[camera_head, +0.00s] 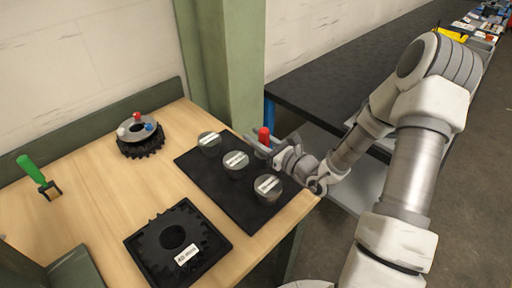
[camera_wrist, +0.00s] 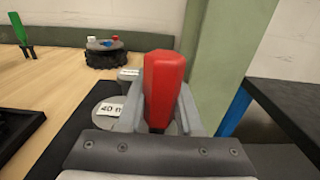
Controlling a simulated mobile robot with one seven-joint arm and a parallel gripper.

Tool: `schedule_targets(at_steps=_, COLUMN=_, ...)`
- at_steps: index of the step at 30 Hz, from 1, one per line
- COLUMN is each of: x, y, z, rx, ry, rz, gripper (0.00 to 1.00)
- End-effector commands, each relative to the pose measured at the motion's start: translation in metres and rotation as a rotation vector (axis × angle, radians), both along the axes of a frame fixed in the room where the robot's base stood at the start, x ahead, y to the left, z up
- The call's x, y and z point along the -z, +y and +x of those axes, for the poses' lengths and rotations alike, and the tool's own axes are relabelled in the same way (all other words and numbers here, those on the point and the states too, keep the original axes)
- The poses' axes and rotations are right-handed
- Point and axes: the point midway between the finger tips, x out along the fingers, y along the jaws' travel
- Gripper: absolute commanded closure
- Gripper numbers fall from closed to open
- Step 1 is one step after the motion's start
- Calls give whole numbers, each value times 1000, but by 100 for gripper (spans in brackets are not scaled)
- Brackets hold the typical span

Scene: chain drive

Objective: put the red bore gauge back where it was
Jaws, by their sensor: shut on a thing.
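The red bore gauge (camera_head: 264,135) is held upright in my gripper (camera_head: 262,148), near the right edge of the black mat (camera_head: 205,180). In the wrist view, the red bore gauge (camera_wrist: 163,85) stands between the two grey fingers of my gripper (camera_wrist: 160,105), which are shut on it. Its lower end is hidden by my gripper, so I cannot tell whether it touches anything below. Three round grey pieces with white labels show on the mat: one at the back (camera_head: 209,142), one in the middle (camera_head: 236,163) and one in front (camera_head: 268,187).
A black sprocket (camera_head: 142,146) with red, white and blue pieces on top stands at the back left. A green-handled tool (camera_head: 32,170) stands at far left. A labelled black tray (camera_head: 140,245) holds a dark toothed wheel in front. A green pillar (camera_head: 228,80) rises behind the mat.

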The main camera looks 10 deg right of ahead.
Motion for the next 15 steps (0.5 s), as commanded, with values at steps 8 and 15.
schedule_targets(at_steps=8, x=31, y=0, z=1, rx=-1, ry=-4, rz=4, gripper=100)
schedule_targets(at_steps=15, x=36, y=0, z=1, rx=-1, ry=-6, rz=2, gripper=100)
